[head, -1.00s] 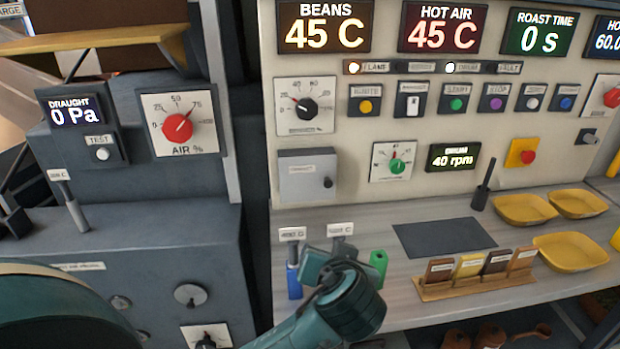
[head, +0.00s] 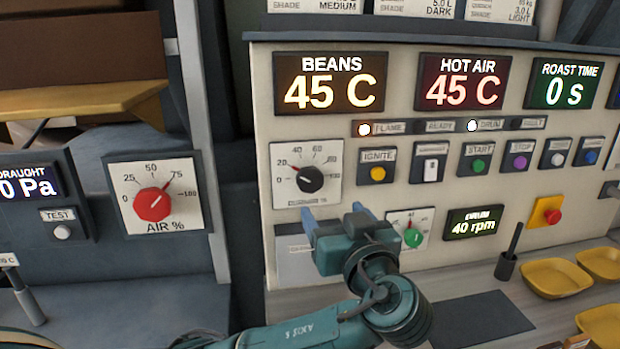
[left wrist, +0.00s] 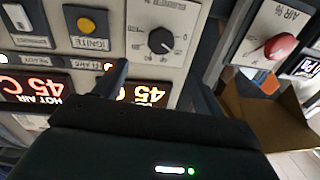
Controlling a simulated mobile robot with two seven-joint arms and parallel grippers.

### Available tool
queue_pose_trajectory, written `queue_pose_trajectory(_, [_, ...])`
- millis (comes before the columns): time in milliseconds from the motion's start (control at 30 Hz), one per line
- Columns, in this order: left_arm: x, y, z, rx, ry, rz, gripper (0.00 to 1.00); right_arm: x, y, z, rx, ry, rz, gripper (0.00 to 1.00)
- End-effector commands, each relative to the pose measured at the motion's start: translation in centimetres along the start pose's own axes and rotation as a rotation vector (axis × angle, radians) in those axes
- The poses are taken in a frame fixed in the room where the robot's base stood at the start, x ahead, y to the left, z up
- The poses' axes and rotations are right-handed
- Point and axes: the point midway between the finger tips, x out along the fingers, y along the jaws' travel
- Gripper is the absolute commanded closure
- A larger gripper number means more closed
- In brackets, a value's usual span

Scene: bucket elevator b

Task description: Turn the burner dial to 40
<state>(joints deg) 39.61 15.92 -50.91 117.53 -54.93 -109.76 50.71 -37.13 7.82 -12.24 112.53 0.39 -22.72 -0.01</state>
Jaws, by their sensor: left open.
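The burner dial (head: 310,179) is a black round knob on a white scale plate on the cream panel, left of the ignite button. Its red pointer mark points up and left, near 20. In the left wrist view the knob (left wrist: 162,41) shows upside down, beyond the fingers. My left gripper (head: 333,214) is open and empty. Its blue fingertips are just below the burner plate in the head view, and I see no contact with the knob. My right gripper is in neither view.
The ignite button (head: 377,174) is right of the dial. A red air dial (head: 152,204) is on the grey unit to the left. My left wrist partly covers a grey box (head: 292,262) and the green-knob dial plate (head: 420,215). Yellow trays (head: 556,277) lie on the counter at right.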

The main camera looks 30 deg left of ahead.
Motion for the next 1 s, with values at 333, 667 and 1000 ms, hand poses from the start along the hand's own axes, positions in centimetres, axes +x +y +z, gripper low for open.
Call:
queue_pose_trajectory(333, [6.5,-0.2,-0.1,0.004,0.003,-0.007,0.3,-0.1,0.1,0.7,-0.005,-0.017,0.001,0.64])
queue_pose_trajectory(667, [11.8,-0.1,-0.1,0.001,0.001,-0.002,0.3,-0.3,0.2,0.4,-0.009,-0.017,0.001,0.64])
queue_pose_trajectory(1000, [12.7,-0.1,0.0,0.0,-0.001,0.0,0.3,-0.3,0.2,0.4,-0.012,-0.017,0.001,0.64])
